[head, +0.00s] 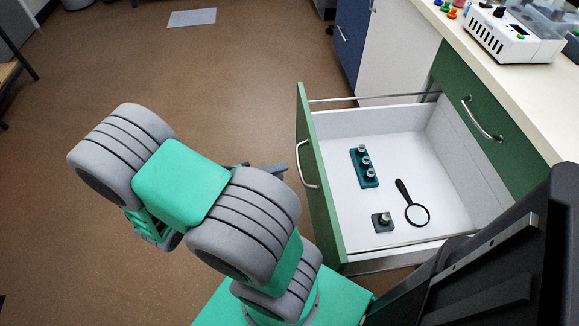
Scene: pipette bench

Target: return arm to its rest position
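My arm, with grey and green links, is folded at the lower left of the head view, in front of an open drawer. My gripper (270,172) shows only as a dark part sticking out behind the arm links, just left of the drawer handle (307,165). A gap of floor seems to lie between them. Most of the gripper is hidden by the arm, so I cannot see whether its fingers are open or what is between them.
The open green-fronted drawer (465,215) holds a teal block with several small weights (364,166), a small dark block (382,222) and a magnifying glass (416,214). A white device (512,36) stands on the counter (520,95).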

